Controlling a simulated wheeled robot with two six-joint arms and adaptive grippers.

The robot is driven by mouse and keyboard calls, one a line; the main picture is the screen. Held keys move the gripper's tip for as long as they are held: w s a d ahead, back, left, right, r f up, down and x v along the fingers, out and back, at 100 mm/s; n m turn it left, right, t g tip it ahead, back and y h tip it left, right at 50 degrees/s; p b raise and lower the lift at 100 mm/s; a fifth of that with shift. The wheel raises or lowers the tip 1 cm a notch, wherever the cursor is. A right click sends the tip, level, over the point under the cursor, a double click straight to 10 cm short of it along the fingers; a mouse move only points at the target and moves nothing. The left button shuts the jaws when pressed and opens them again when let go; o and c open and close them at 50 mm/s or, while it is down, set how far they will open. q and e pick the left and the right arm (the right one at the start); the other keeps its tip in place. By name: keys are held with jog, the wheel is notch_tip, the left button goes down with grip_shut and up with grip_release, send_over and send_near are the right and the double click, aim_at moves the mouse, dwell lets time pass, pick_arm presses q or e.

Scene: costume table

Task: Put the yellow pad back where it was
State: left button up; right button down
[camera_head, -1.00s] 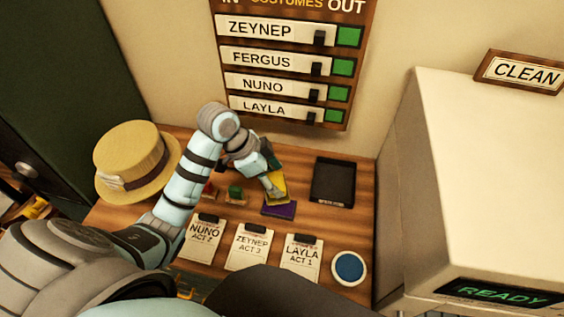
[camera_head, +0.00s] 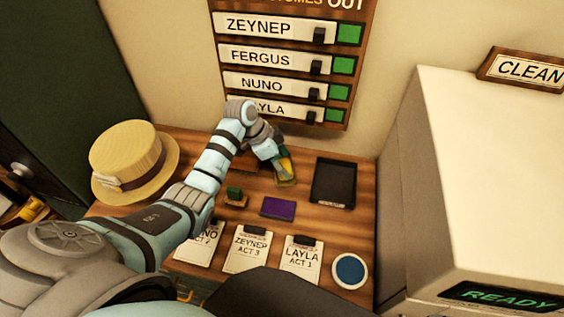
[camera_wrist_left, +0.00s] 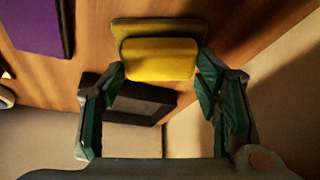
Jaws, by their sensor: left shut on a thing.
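The yellow pad (camera_head: 288,173) is at the far side of the wooden table, left of the black tray (camera_head: 333,205). My left gripper (camera_head: 283,168) is shut on it, and its arm partly covers it in the head view. In the left wrist view the yellow pad (camera_wrist_left: 158,62) sits between the two green fingers of my left gripper (camera_wrist_left: 162,75). I cannot tell whether it touches the tabletop. The purple pad (camera_head: 278,207) lies on the table just in front of it. My right gripper is not in view.
A small green block on a wooden base (camera_head: 235,197) stands left of the purple pad. A straw hat (camera_head: 130,160) is at left; a large cream machine (camera_head: 480,170) stands at right.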

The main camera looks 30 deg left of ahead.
pick_arm(q)
jog(key=o, duration=1.6)
jog(key=shift+c, duration=0.2)
jog(key=shift+r, duration=0.3)
jog(key=p+v, duration=0.1)
jog(key=v, duration=1)
jog(key=shift+s+a+r+p, duration=0.15)
jog(key=shift+a+r+p, duration=0.1)
jog(key=shift+p, duration=0.05)
